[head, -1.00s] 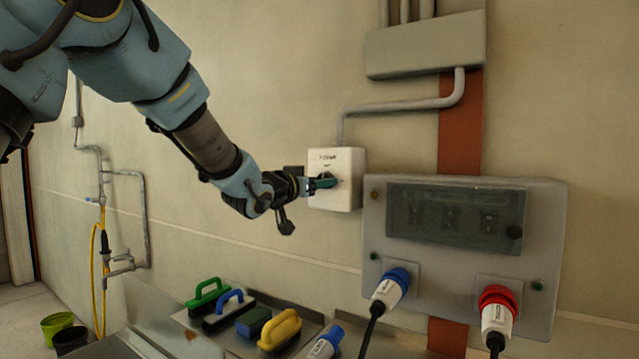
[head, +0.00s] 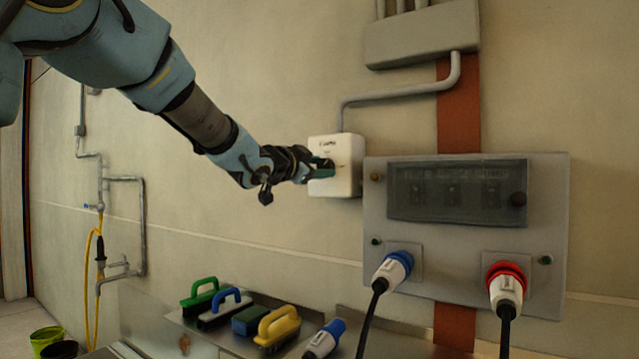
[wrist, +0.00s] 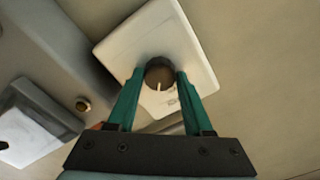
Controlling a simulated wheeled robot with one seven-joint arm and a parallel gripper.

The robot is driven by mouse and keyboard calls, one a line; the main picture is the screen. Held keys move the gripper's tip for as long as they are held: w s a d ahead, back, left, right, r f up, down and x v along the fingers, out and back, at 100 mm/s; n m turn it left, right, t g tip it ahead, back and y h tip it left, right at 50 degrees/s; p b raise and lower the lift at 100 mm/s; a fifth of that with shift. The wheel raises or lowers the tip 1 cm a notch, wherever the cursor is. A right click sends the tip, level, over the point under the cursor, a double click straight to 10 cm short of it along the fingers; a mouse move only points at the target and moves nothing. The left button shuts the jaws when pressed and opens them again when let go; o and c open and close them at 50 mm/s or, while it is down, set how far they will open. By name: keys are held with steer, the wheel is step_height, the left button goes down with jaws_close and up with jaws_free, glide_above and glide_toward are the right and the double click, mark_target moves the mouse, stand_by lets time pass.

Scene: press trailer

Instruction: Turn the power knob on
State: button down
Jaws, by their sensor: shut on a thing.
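The power knob (wrist: 159,75) is a dark round dial with a pale pointer line, on the face of a white switch box (head: 347,165) fixed to the wall. In the wrist view the white box (wrist: 190,35) looks tilted. My gripper (head: 318,168) is at the box's front face. In the wrist view the two green fingers of my gripper (wrist: 159,82) are shut on the knob, one on each side. The pointer line runs toward the bottom of the wrist view. In the head view my fingers hide most of the knob.
A grey panel (head: 375,228) with a dark window, a blue plug (head: 394,268) and a red plug (head: 506,283) is right of and below the box. A conduit (head: 400,95) runs above it. Brushes (head: 278,328) sit on a metal shelf below.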

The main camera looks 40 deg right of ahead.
steer(key=shift+m+b, duration=3.4)
steer(key=shift+m, duration=1.7)
steer(key=shift+c, duration=1.5)
jaws_free()
steer(key=b+v, duration=0.1)
steer(key=v, duration=0.9)
steer(key=shift+a, duration=0.4)
